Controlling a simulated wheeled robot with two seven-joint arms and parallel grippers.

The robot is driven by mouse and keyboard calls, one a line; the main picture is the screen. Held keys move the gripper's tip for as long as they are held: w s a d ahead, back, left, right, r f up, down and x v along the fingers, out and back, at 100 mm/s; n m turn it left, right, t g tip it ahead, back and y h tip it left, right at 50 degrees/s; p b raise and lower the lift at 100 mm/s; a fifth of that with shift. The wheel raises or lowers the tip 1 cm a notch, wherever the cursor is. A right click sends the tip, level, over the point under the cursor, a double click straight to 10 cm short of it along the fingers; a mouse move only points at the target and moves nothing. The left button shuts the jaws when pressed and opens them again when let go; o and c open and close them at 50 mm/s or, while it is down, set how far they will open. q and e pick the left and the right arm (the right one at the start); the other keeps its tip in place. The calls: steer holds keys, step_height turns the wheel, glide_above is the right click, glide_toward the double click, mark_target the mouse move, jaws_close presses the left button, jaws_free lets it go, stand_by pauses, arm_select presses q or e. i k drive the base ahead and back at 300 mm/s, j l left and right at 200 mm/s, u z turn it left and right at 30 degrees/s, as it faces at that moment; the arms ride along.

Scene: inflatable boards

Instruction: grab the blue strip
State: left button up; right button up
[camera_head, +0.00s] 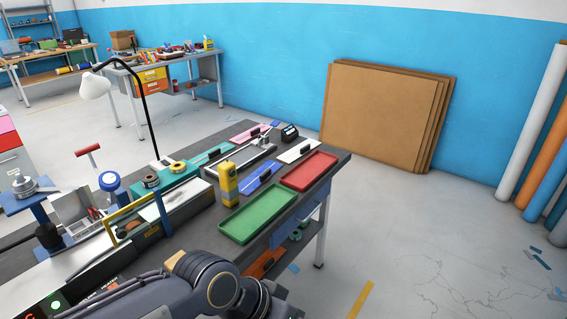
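A flat blue strip (252,184) lies on the dark workbench top (222,178), with a small black piece on it. It lies between a yellow upright device (228,184) on its left and a red tray (309,171) on its right. A green tray (258,215) lies just in front of it. Nothing is holding the strip. A dark link of one of my arms crosses the bottom of the view, in front of the bench. Neither of my grippers shows.
Pink (249,134), white (298,151) and teal strips (206,156) lie nearby on the bench. A desk lamp (95,86) rises at the back left. Brown boards (378,115) lean on the blue wall. Open floor lies right of the bench.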

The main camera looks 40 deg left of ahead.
mark_target(248, 185)
steer(key=i+u, duration=0.35)
steer(key=i, duration=0.2)
steer(key=i+l+u, duration=0.3)
steer(key=i, duration=0.2)
steer(key=i+u, duration=0.2)
steer(key=u, duration=0.3)
steer(key=i+u, duration=0.2)
steer(key=u, duration=0.25)
steer(key=i+u, duration=0.15)
steer(key=u, duration=0.35)
steer(key=i+l+u, duration=0.15)
steer(key=u, duration=0.3)
steer(key=i+l+u, duration=0.1)
steer(key=u, duration=0.25)
steer(key=i+l+u, duration=0.2)
steer(key=u, duration=0.15)
steer(key=i+l+u, duration=0.3)
steer(key=k+j, duration=0.1)
steer(key=j, duration=0.05)
